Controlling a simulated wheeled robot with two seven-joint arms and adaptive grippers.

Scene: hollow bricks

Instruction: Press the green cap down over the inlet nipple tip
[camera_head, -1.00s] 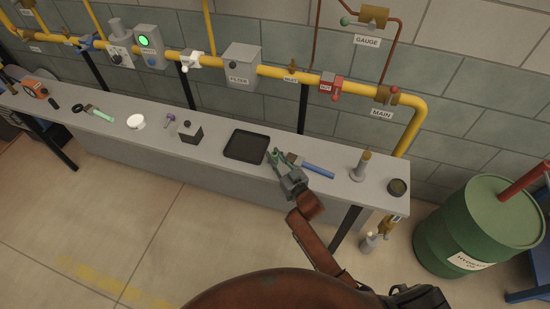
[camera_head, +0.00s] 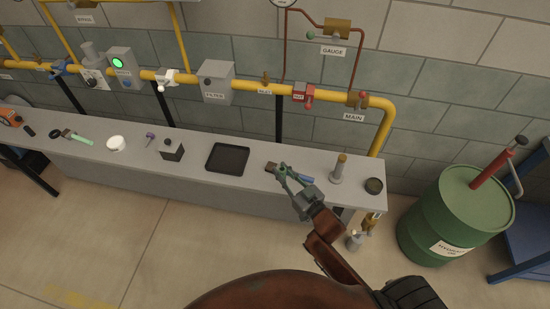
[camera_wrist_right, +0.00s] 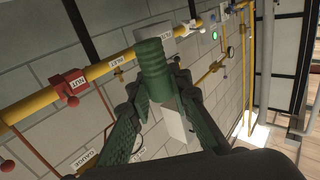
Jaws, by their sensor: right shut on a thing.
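The green cap (camera_wrist_right: 152,58) is a ribbed cylinder gripped between the fingertips of my right gripper (camera_wrist_right: 155,88) in the right wrist view. In the head view my right gripper (camera_head: 280,172) is over the bench, well below the pipe; the cap is too small to make out clearly there. The inlet nipple (camera_head: 265,88) is a small brass fitting on the yellow pipe, between the filter box and the red valve. Its inlet label (camera_wrist_right: 117,62) shows left of the cap in the wrist view. The cap is apart from the nipple. My left gripper is out of view.
A black tray (camera_head: 228,158) lies left of my right gripper, and a blue-handled brush (camera_head: 306,179) lies partly behind it. The filter box (camera_head: 214,85) and red valve (camera_head: 303,92) flank the nipple. A green drum (camera_head: 455,215) stands right of the bench.

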